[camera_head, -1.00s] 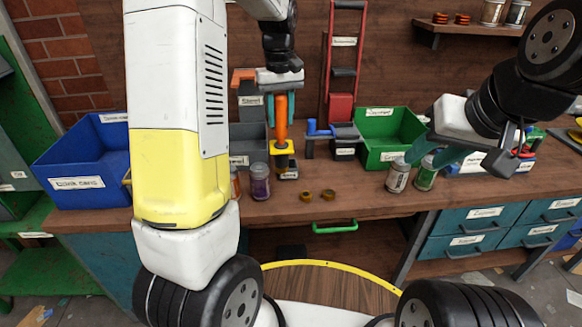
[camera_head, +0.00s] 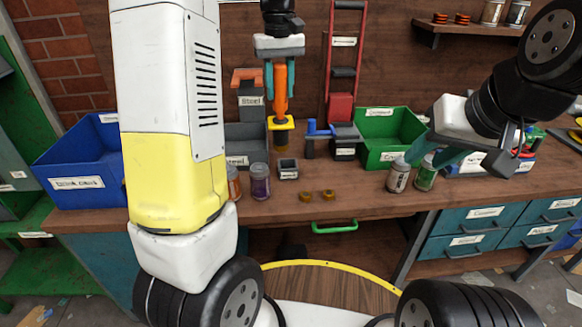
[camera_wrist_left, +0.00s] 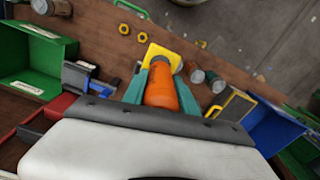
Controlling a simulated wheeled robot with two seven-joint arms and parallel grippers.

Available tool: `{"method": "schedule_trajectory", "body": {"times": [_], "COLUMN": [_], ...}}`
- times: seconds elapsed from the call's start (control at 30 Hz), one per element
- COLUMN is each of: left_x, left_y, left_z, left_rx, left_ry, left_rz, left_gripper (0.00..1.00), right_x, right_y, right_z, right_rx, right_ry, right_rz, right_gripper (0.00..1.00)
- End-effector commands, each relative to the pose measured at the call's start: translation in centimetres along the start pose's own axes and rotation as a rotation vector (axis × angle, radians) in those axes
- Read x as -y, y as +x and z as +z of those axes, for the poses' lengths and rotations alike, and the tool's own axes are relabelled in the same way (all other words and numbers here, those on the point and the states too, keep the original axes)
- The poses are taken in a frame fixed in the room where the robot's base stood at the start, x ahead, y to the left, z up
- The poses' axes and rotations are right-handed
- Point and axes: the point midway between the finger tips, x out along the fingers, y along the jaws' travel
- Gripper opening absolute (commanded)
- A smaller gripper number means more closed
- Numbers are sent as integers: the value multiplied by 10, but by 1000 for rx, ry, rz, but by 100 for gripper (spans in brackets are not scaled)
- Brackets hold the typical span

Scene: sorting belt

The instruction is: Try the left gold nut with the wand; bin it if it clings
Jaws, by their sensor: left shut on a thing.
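My left gripper (camera_head: 280,82) is shut on the wand (camera_head: 281,100), by its orange handle. The wand hangs upright in the air above the bench, its yellow plate downward; the plate also shows in the left wrist view (camera_wrist_left: 160,54). The left gold nut (camera_head: 306,196) lies flat near the bench's front edge, below and right of the wand. It also shows in the left wrist view (camera_wrist_left: 142,37). The other gold nut (camera_head: 328,195) lies just right of it.
A small grey holder (camera_head: 288,168) stands empty below the wand. Two jars, one purple (camera_head: 260,182), stand left of it. A grey bin labelled Steel (camera_head: 245,135), a blue bin (camera_head: 80,183) and a green bin (camera_head: 388,133) stand behind. Bench around the nuts is clear.

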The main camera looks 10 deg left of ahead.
Motion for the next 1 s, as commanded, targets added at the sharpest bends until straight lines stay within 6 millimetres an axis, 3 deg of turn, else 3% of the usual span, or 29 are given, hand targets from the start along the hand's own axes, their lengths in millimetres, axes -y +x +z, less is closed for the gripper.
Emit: {"method": "schedule_trajectory", "body": {"times": [0.7, 1.0], "left_x": [0, 0], "left_y": [-58, -72], "left_z": [0, 0], "left_rx": [-3, -2], "left_ry": [0, 0], "left_rz": [2, 1], "left_gripper": [0, 0], "right_x": [0, 0], "right_y": [0, 0], "right_z": [0, 0], "right_rx": [0, 0], "right_ry": [0, 0], "right_rz": [0, 0], "right_gripper": [36, 36]}}
